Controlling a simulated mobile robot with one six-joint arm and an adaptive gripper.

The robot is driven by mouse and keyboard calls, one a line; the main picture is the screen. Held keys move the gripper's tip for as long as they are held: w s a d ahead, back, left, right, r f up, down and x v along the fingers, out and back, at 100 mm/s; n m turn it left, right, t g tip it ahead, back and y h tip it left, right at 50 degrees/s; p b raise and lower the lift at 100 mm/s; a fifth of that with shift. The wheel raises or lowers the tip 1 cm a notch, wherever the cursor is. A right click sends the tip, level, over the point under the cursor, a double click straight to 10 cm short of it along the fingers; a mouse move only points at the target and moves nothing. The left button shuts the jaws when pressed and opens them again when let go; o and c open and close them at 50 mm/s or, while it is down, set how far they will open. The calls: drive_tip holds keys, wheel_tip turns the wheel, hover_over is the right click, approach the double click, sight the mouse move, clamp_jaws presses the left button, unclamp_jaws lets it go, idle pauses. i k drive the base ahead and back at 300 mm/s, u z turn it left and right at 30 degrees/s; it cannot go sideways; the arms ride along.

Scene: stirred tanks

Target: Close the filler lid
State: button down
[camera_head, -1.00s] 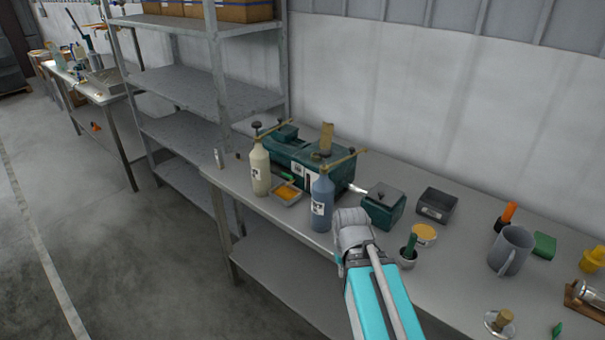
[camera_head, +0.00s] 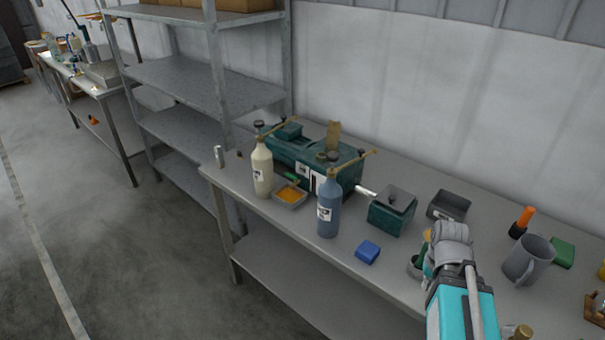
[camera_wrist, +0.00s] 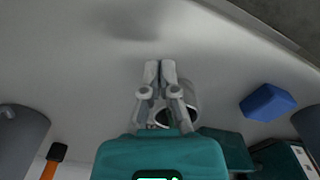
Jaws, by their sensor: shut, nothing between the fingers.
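The green machine (camera_head: 290,160) stands on the bench against the wall. A brass-coloured flap (camera_head: 333,135) stands upright on its top and looks like the filler lid, swung open. My gripper (camera_wrist: 160,68) shows in the wrist view with its two fingers together and nothing between them, above the bare bench top. In the head view my arm is at the right, well to the right of the machine and apart from the flap, and my fingers are hidden. The flap cannot be made out in the wrist view.
A cream bottle (camera_head: 262,168) and a blue bottle (camera_head: 328,205) stand before the machine, with a tray (camera_head: 290,203) between them. A small green box (camera_head: 391,212), blue block (camera_head: 368,251) and grey mug (camera_head: 527,262) are nearby.

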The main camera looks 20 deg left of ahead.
sight(334, 130)
drive_tip(key=z, duration=0.05)
drive_tip(key=k, duration=1.2)
drive_tip(key=u, duration=0.8)
drive_tip(key=i, duration=1.65)
drive_tip(key=z, duration=0.1)
